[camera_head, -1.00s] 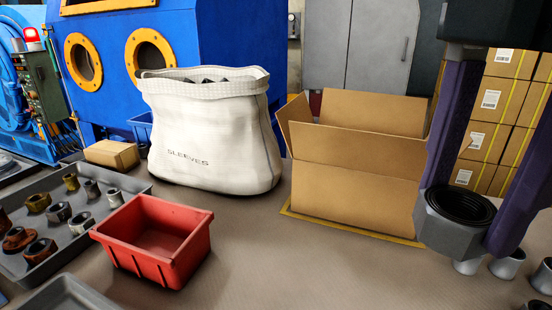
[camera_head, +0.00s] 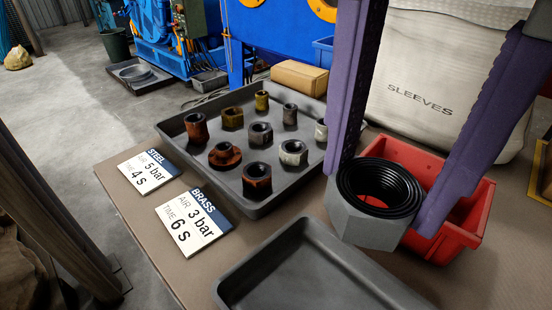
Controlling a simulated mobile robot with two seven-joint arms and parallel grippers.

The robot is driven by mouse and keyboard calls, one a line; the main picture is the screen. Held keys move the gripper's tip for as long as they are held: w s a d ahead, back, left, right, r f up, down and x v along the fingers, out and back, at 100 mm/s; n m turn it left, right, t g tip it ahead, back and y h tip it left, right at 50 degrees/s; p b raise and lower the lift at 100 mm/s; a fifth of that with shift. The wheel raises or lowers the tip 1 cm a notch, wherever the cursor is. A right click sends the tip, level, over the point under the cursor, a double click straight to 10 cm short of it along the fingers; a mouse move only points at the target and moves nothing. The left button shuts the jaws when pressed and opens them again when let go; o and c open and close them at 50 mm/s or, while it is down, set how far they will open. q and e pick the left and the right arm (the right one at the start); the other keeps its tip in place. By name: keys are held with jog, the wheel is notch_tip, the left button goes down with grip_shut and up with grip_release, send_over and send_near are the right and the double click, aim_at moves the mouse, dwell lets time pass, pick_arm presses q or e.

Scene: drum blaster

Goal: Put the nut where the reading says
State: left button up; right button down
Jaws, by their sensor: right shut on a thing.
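My right gripper (camera_head: 432,130) has two purple fingers shut on a big grey hex nut (camera_head: 362,228) with a dark threaded hole. The nut overlaps the red bin (camera_head: 455,235) in the picture; I cannot tell whether it hangs above the bin or nearer to me. Other nuts, rusty, brassy and grey, stand in a grey tray (camera_head: 182,142) at the table's back. Two cards lie on the table's left: the steel card (camera_head: 148,171) reads air 5 bar, time 4 s; the brass card (camera_head: 194,217) reads air 3 bar, time 6 s. My left gripper is not seen.
A white bag marked SLEEVES (camera_head: 430,80) stands behind the red bin. An empty grey tray (camera_head: 310,270) lies at the front. A small brown box (camera_head: 300,77) sits behind the nut tray. A blue machine (camera_head: 262,40) stands beyond the table.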

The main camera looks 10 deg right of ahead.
aim_at(370, 232)
notch_tip(370, 232, down, 18)
jog(key=b, duration=0.5)
jog(key=shift+s+d+r, duration=0.1)
jog(key=shift+d, duration=0.05)
jog(key=shift+f, duration=0.4)
jog(key=shift+c, duration=1)
grip_release()
jog(key=shift+r, duration=0.35)
notch_tip(370, 232, up, 12)
jog(key=p, duration=0.4)
